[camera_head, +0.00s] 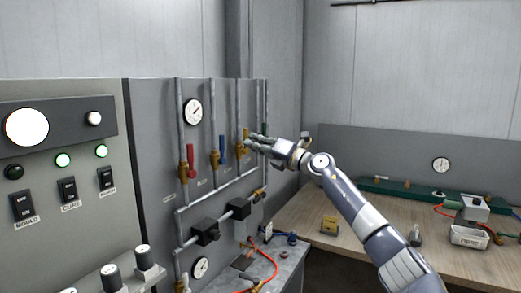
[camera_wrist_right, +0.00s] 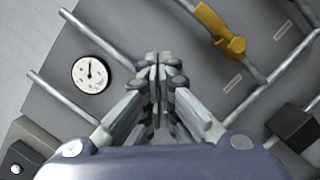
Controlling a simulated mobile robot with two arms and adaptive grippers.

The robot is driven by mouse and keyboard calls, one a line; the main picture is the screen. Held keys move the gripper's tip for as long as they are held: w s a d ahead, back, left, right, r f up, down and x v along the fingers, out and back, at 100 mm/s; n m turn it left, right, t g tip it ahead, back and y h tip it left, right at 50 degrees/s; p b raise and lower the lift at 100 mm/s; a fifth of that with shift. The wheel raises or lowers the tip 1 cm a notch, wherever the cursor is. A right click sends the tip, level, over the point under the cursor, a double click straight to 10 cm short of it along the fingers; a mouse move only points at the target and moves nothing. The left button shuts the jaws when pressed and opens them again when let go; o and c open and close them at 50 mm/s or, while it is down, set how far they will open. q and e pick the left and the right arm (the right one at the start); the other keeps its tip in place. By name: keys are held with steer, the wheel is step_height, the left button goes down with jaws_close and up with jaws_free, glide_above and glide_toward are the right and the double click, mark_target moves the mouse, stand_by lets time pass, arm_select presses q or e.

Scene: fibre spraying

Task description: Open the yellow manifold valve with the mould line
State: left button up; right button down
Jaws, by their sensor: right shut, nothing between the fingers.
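The yellow manifold valve (camera_head: 242,146) sits on a vertical pipe of the grey panel, right of the blue valve (camera_head: 219,151) and the red valve (camera_head: 190,159). In the right wrist view its yellow handle (camera_wrist_right: 220,30) lies roughly along its pipe, above and right of the fingers. My right gripper (camera_head: 251,144) is shut and empty. Its fingertips overlap the valve's edge in the head view; in the wrist view the shut fingers (camera_wrist_right: 160,76) stand apart from the handle in the picture. Contact cannot be told. My left gripper is not in view.
Black blocks (camera_head: 206,232) sit on the lower pipe. A switch cabinet (camera_head: 60,190) stands left.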

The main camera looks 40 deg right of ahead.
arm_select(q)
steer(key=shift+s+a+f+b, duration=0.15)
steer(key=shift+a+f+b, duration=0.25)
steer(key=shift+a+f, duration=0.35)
arm_select(e)
steer(key=shift+v, duration=1.15)
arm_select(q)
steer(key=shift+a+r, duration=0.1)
arm_select(e)
steer(key=shift+s+r, duration=0.1)
steer(key=shift+r, duration=0.05)
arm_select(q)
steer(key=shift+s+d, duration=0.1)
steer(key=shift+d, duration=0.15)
